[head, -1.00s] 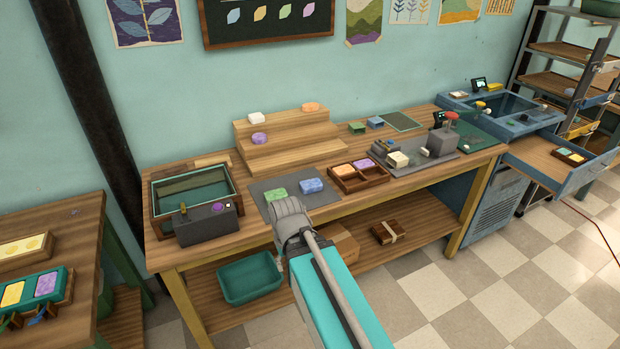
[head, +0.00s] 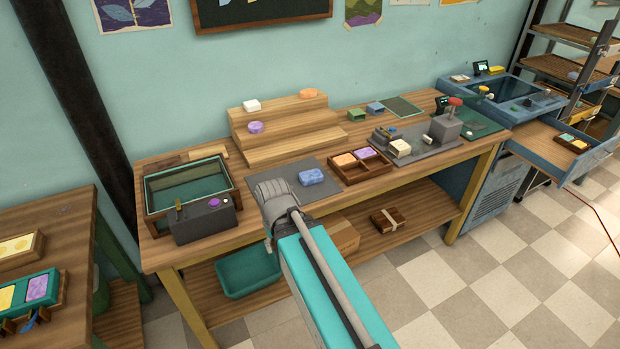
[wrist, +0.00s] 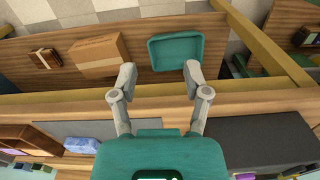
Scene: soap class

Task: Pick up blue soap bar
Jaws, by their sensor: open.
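The blue soap bar (head: 311,177) lies flat on a grey mat (head: 290,169) on the wooden bench. It also shows in the wrist view (wrist: 82,145), at lower left, beside my gripper. My gripper (wrist: 158,74) is open and empty, its two fingers wide apart over the bench's front edge. The blue soap is outside the fingers, apart from them. In the head view my wrist covers the mat's left part, left of the blue soap, and the fingertips are hidden there.
Right of the mat stands a divided wooden tray (head: 358,169) with orange and purple soaps. A dark grey device (head: 203,220) stands left. A stepped wooden stand (head: 285,146) is behind. Below the bench are a teal tub (wrist: 176,52) and a cardboard box (wrist: 97,56).

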